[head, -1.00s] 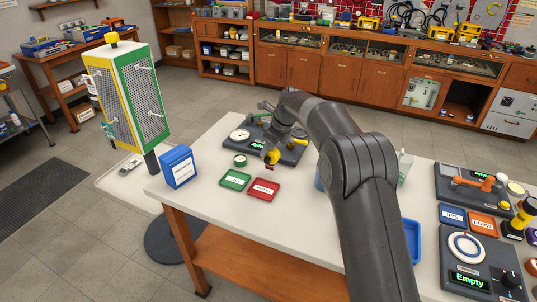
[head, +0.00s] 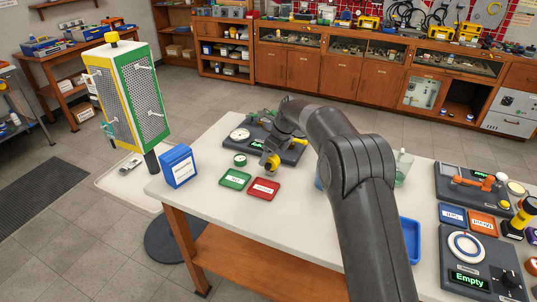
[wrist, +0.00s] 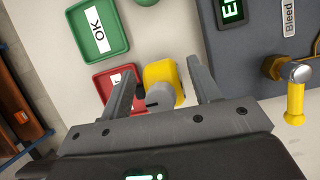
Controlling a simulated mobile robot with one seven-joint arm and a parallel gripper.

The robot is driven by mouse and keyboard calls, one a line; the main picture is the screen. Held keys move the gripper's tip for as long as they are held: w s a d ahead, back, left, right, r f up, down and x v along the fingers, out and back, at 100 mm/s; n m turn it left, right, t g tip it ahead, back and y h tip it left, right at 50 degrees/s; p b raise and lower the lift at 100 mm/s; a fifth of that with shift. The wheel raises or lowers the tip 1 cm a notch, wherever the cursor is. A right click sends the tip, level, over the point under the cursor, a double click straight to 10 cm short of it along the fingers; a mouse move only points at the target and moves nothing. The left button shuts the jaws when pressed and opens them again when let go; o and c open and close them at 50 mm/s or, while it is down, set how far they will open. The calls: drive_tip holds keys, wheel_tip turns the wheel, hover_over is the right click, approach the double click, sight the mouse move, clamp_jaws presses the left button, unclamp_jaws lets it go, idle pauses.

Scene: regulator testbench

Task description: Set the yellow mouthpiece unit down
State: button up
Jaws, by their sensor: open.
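The yellow mouthpiece unit (wrist: 160,78) with its grey stub sits between my gripper's two fingers in the wrist view, beside the red tray (wrist: 112,86). A gap shows between the unit and the right finger; the left finger is close to its dark side part. My gripper (wrist: 163,66) is open around the unit. In the head view the unit (head: 270,161) shows just behind the red tray (head: 263,188), at the front edge of the dark test station (head: 290,154). Its underside is hidden, so contact with the table is hard to judge.
A green tray labelled OK (head: 235,179) lies left of the red one, with a small green round item (head: 240,160) behind it. A blue box (head: 178,166) stands at the table's left corner. The station's yellow-handled valve (wrist: 296,100) is right of my gripper.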

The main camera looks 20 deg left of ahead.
drive_tip(key=shift+r, duration=0.1)
drive_tip(key=v, duration=1.2)
drive_tip(key=shift+d+r, duration=0.15)
drive_tip(key=s+d+r+n+t+h, duration=0.1)
drive_tip(key=s+d+r+n, duration=0.25)
drive_tip(key=d, duration=0.55)
drive_tip(key=s+d+r+n+t, duration=0.1)
drive_tip(key=s+d+r+n, duration=0.3)
drive_tip(key=d, duration=0.5)
drive_tip(key=s+d+r+n+t+h, duration=0.1)
drive_tip(key=s+d+r+n, duration=0.1)
drive_tip(key=s+d+r, duration=0.55)
drive_tip(key=s+d+f+n+t+h, duration=0.1)
drive_tip(key=s+d+f+n, duration=0.3)
drive_tip(key=s+d, duration=0.5)
drive_tip(key=s+d+f+n+t+h, duration=0.1)
drive_tip(key=s+d+f+n, duration=0.4)
drive_tip(key=s, duration=0.8)
drive_tip(key=d, duration=0.3)
drive_tip(key=shift+d+t, duration=0.3)
drive_tip(key=shift+d, duration=0.1)
